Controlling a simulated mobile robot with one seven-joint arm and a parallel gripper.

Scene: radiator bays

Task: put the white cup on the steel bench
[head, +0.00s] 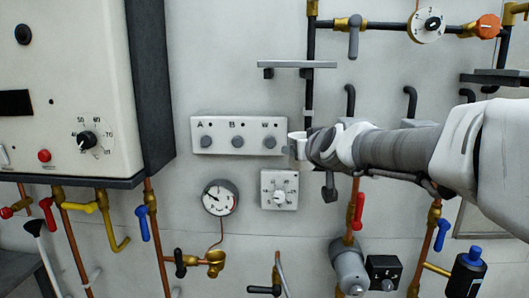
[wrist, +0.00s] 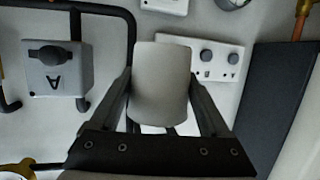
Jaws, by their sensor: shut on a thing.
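The white cup (head: 296,149) is held at the tip of my outstretched arm in the head view, in front of the wall. In the wrist view the cup (wrist: 161,72) fills the space between both fingers of my gripper (wrist: 160,88), which touch its sides. My gripper (head: 306,146) is partly hidden by my own wrist in the head view. I cannot clearly make out the steel bench; a dark grey surface (head: 18,272) shows at the lower left edge, and I cannot tell whether it is the bench.
A button panel (head: 238,134) and a dial box (head: 279,190) are on the wall near the cup. A narrow grey shelf (head: 297,64) sits above. A boiler (head: 70,90) is at left. Pipes with valves run below. A dark bottle (head: 467,275) stands at lower right.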

